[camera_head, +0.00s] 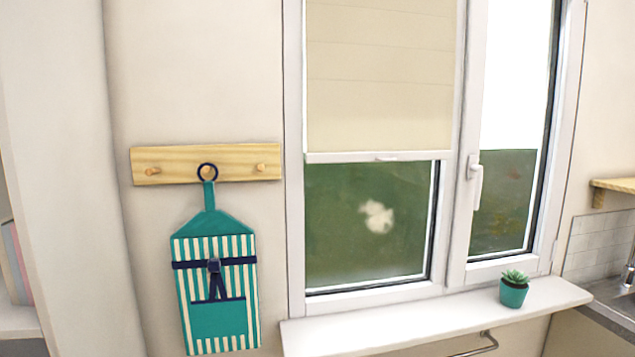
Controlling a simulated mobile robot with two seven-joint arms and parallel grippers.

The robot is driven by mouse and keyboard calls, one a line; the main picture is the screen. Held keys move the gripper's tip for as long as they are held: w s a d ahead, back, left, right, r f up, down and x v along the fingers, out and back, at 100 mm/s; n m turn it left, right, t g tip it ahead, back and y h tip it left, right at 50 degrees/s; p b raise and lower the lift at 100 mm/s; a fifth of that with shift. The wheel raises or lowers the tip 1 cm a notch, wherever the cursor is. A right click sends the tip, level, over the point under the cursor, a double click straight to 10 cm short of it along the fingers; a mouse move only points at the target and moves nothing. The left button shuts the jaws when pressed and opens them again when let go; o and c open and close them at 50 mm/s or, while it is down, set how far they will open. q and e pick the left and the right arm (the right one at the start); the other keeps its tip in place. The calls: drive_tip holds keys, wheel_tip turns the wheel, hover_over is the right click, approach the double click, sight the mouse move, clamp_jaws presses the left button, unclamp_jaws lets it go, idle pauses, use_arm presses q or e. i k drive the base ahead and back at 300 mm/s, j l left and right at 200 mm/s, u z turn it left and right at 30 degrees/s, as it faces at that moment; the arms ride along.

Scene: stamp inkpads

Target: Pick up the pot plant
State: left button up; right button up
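The pot plant (513,290) is a small green succulent in a teal pot. It stands upright on the white window sill (400,329), near the sill's right end and in front of the right window pane. Neither of my grippers shows in the head view. Nothing is touching the pot plant.
A metal rail (480,346) sits below the sill. A counter with a sink (615,298) is at right. The sill left of the plant is clear.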

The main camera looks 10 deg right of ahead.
sight(514, 288)
drive_tip(key=z, duration=1.4)
drive_tip(key=u, duration=0.2)
drive_tip(key=i+l+u, duration=0.2)
drive_tip(key=u, duration=0.2)
drive_tip(key=i+l+u, duration=0.2)
drive_tip(key=l+u, duration=0.25)
drive_tip(key=i+l+u, duration=0.15)
drive_tip(key=l, duration=0.2)
drive_tip(key=i+l+u, duration=0.15)
drive_tip(key=l, duration=0.2)
drive_tip(key=i+l, duration=0.1)
drive_tip(key=l, duration=0.3)
drive_tip(key=i+l, duration=0.1)
drive_tip(key=l, duration=0.35)
